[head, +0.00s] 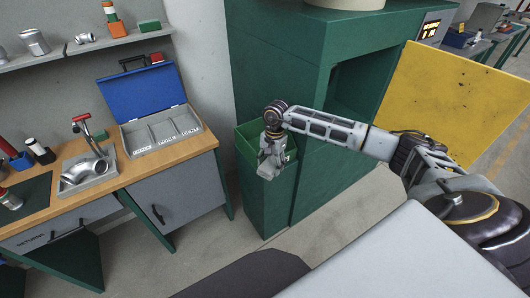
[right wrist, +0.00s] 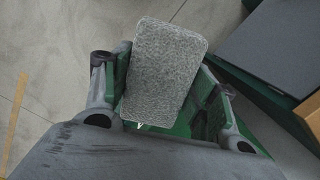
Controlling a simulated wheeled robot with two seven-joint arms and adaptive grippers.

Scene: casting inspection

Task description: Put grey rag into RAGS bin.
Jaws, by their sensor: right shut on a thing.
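The grey rag (right wrist: 165,70) is a speckled, folded rectangular pad in the right wrist view. My right gripper (right wrist: 160,110) is shut on it, with a finger on either side. In the head view the gripper (head: 271,158) hangs from my right arm over the open top of a tall green bin (head: 258,200) beside the green cabinet. The bin's green inner walls (right wrist: 208,110) show below and behind the rag in the wrist view. The bin's label cannot be read. My left gripper is not in view.
A wooden workbench (head: 200,142) with a blue-lidded sorting case (head: 143,93) and a tray with a metal pipe fitting (head: 88,170) stands to the left. A large green cabinet (head: 290,50) rises right behind the bin. A yellow panel (head: 455,95) is at the right. Floor is clear in front.

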